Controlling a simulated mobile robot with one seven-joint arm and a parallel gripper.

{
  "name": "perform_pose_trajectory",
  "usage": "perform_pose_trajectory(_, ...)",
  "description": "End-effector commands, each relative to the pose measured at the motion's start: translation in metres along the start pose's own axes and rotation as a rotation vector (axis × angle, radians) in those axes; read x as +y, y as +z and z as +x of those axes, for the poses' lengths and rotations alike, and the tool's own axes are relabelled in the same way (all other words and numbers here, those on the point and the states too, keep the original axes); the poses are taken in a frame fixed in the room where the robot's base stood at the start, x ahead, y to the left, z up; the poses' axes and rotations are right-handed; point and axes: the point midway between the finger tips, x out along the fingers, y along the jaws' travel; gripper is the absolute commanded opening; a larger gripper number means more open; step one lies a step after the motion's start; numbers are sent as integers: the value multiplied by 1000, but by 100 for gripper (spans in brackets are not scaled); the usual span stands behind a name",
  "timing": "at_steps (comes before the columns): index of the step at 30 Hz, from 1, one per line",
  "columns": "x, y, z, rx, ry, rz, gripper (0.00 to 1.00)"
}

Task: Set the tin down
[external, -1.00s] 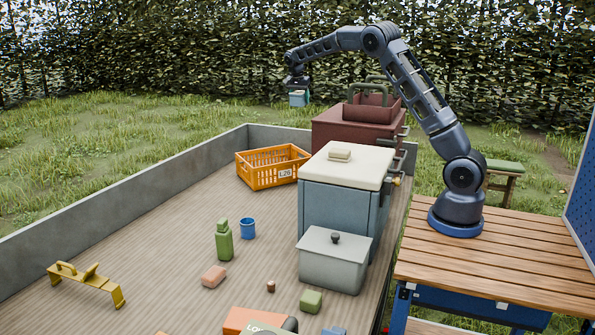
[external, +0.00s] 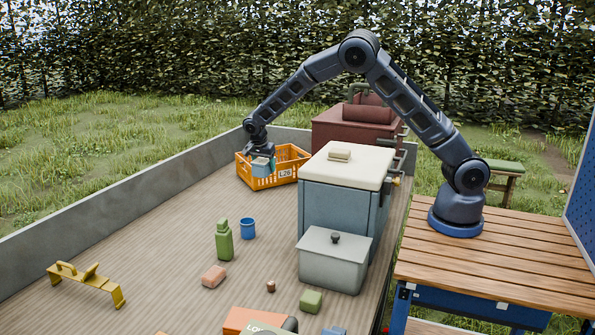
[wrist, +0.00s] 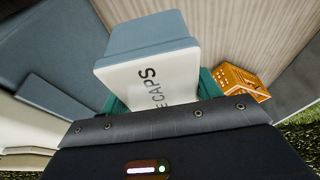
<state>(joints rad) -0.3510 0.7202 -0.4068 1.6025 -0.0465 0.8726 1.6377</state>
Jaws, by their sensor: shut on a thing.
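The tin (wrist: 150,65) is a blue-grey box with a white label panel reading "E CAPS" in the wrist view. My gripper (wrist: 160,98) is shut on it, with teal fingers on both sides. In the external view my gripper (external: 259,152) points down and the tin (external: 261,168) hangs beneath it, overlapping the left part of the orange crate in the picture. In the wrist view the tin is apart from the crate, which looks small and well beyond it. The tin's height above the bed is hard to tell.
The orange crate (external: 284,173) stands near the far end of the walled wooden bed (external: 150,240). A blue cool box (external: 335,208) and a dark red box (external: 345,134) stand to the right. A green bottle (external: 223,240) and blue cup (external: 248,229) stand nearer. Bare bed lies left of them.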

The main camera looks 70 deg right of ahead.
Motion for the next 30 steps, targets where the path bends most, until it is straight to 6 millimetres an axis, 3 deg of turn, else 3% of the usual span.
perform_pose_trajectory(1, 8, 23, 5, 1, 2, -7, 33)
perform_pose_trajectory(6, 35, 88, 20, 1, 0, -7, 33)
perform_pose_trajectory(12, 65, 141, 35, 1, 1, -4, 33)
perform_pose_trajectory(20, 80, 166, 48, 1, 1, -1, 33)
perform_pose_trajectory(30, 80, 186, 115, 2, 2, -1, 33)
